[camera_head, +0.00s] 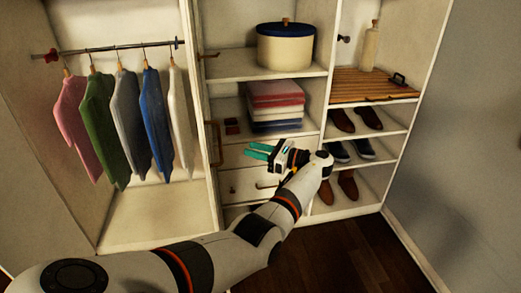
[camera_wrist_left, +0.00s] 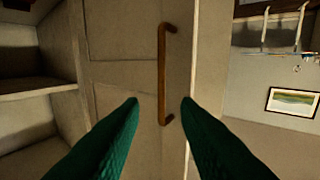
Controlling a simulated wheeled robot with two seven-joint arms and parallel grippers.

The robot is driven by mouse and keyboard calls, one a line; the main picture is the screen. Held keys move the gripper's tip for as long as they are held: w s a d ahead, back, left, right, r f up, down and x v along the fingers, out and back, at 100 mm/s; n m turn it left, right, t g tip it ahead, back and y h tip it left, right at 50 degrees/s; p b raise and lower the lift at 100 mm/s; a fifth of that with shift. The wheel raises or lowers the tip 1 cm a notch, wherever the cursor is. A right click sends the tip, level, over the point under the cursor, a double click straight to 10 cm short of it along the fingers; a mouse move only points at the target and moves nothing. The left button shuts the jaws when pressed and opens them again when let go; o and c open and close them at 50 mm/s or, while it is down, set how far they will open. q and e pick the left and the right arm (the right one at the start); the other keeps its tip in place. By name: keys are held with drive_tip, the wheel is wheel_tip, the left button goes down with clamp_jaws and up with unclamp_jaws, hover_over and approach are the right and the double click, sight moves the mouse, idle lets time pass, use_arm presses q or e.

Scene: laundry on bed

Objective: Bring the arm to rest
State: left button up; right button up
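My left arm comes in from the lower left of the head view and reaches toward the wardrobe's middle column. My left gripper (camera_head: 258,151) has green fingers and is in front of the drawers (camera_head: 242,184), below the shelf of folded clothes. In the left wrist view the two fingertips (camera_wrist_left: 160,105) stand well apart with nothing between them. A brown bar handle (camera_wrist_left: 162,75) shows beyond the fingertips on a pale panel; I cannot tell how far away it is. My right arm and gripper are not in view.
Shirts (camera_head: 123,115) hang from a rod at left. A stack of folded clothes (camera_head: 275,104) lies on the middle shelf under a round box (camera_head: 285,45). Shoes (camera_head: 348,184) fill the right shelves. The dark wooden floor (camera_head: 345,255) at lower right is clear.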

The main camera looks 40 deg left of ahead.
use_arm(q)
wheel_tip(320, 180, down, 20)
drive_tip(key=s+m+t+h, duration=0.2)
drive_tip(key=s+t+h, duration=0.1)
drive_tip(key=t, duration=0.2)
drive_tip(key=s+d+f+h, duration=0.2)
drive_tip(key=s+f, duration=0.2)
drive_tip(key=f, duration=0.4)
drive_tip(key=s+d+f+n+t+h, duration=0.1)
drive_tip(key=s+d+f+h, duration=0.1)
drive_tip(key=s+f, duration=0.35)
drive_tip(key=s+d+f+h, duration=0.2)
drive_tip(key=f, duration=0.7)
drive_tip(key=s+d+f+n+h, duration=0.35)
drive_tip(key=s+f, duration=0.35)
drive_tip(key=s, duration=0.3)
drive_tip(key=s+d+f+n+h, duration=0.2)
drive_tip(key=s+d+f, duration=0.3)
drive_tip(key=s+f, duration=0.3)
drive_tip(key=s+d+f+n+h, duration=0.1)
drive_tip(key=s+d+n, duration=0.2)
drive_tip(key=s, duration=0.6)
drive_tip(key=s+d+f+n+h, duration=0.1)
drive_tip(key=s+n, duration=0.4)
drive_tip(key=s, duration=0.5)
drive_tip(key=shift+d+f+h, duration=0.35)
drive_tip(key=shift+d+h, duration=0.1)
drive_tip(key=shift+d, duration=0.75)
